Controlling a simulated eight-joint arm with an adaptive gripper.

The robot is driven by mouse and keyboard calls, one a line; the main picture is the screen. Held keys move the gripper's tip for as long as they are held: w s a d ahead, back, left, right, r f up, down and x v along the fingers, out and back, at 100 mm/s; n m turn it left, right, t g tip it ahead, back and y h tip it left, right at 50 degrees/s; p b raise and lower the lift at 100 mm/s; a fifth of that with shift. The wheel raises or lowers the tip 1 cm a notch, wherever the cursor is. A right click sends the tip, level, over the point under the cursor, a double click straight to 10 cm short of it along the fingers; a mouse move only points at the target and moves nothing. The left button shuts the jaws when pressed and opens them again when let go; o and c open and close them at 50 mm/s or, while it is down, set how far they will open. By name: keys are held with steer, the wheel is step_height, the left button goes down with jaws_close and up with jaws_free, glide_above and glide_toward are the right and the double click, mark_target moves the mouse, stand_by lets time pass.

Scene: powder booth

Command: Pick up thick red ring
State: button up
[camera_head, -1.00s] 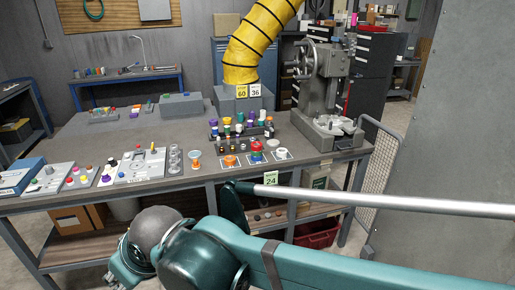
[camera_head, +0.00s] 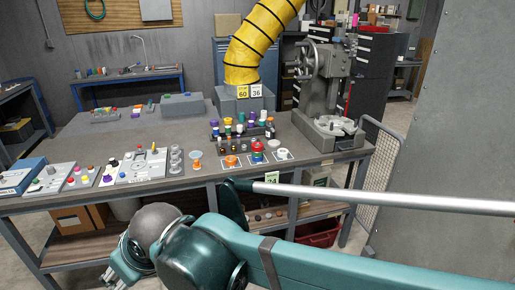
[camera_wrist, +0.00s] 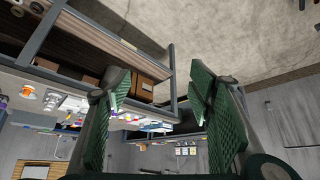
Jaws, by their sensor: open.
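In the head view, a small stack of coloured rings (camera_head: 258,151) stands near the front edge of the workbench (camera_head: 110,155), with red and green bands visible. Which band is the thick red ring is too small to tell. My gripper (camera_wrist: 160,85) shows in the wrist view with its two green ridged fingers spread and nothing between them. It points past the underside and shelves of a bench, apart from the ring stack. In the head view my arm lies low in front of the bench, and the fingers are not clear.
Beside the stack are an orange piece (camera_head: 232,161) and a white ring (camera_head: 282,154). A rack of coloured bottles (camera_head: 240,128) stands behind. A grey press (camera_head: 325,95) is at the bench's right. Boards with knobs (camera_head: 135,167) fill the left front.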

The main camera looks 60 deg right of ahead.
steer(key=w+d+r+m+g+h+p, duration=0.1)
steer(key=w+d+r+m+p, duration=0.15)
steer(key=w+d+r, duration=0.4)
steer(key=w+d+r+m+h+p, duration=0.1)
steer(key=w+d+p, duration=0.25)
steer(key=d, duration=0.55)
steer(key=w+d+r+m+g+h+p, duration=0.1)
steer(key=w+d+r+m+p, duration=0.15)
steer(key=w+d, duration=0.4)
steer(key=w+d+m+g+p, duration=0.1)
steer(key=d+m+p, duration=0.15)
steer(key=d, duration=0.95)
steer(key=w+d+m+p, duration=0.1)
steer(key=d+p, duration=0.3)
steer(key=d, duration=0.7)
steer(key=m+g+h+p, duration=0.1)
steer(key=m+g+p, duration=0.2)
steer(key=m+p, duration=0.3)
glide_above(257, 147)
steer(key=p, duration=0.1)
step_height(257, 147, down, 9)
steer(key=shift+w+a+f+n, duration=0.1)
steer(key=shift+a+f+n, duration=0.05)
steer(key=shift+a+n, duration=0.2)
steer(key=shift+p+x, duration=0.3)
steer(key=shift+x, duration=1)
